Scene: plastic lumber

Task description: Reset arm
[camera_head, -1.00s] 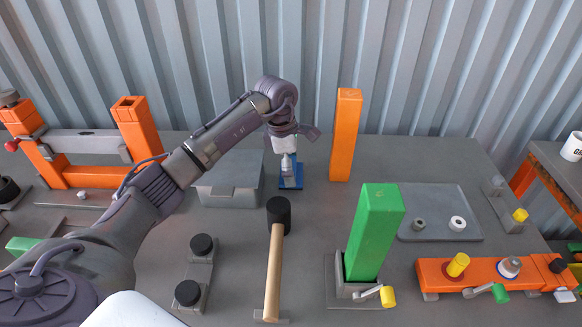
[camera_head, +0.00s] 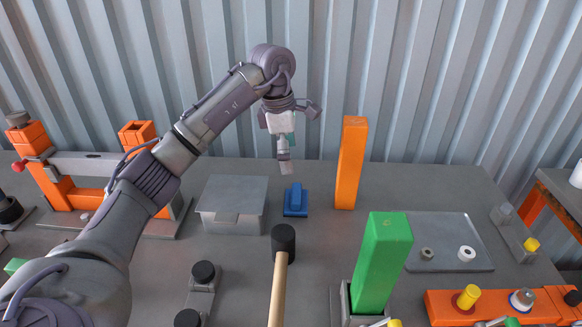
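My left arm comes in from the left. Its gripper (camera_head: 284,158) hangs pointing down above the back of the table, apart from the things below. Its fingers look close together, but the view is too small to tell if they are open or shut. No held object shows. A blue block with a raised handle (camera_head: 295,200) stands on the table just below the gripper. My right gripper is not in view.
A grey lidded box (camera_head: 232,203), an upright orange post (camera_head: 350,163), a mallet (camera_head: 283,245) and an upright green post (camera_head: 381,262) stand around the blue block. A grey tray (camera_head: 445,225) holds two rings. An orange frame (camera_head: 58,185) stands left. A corrugated wall closes the back.

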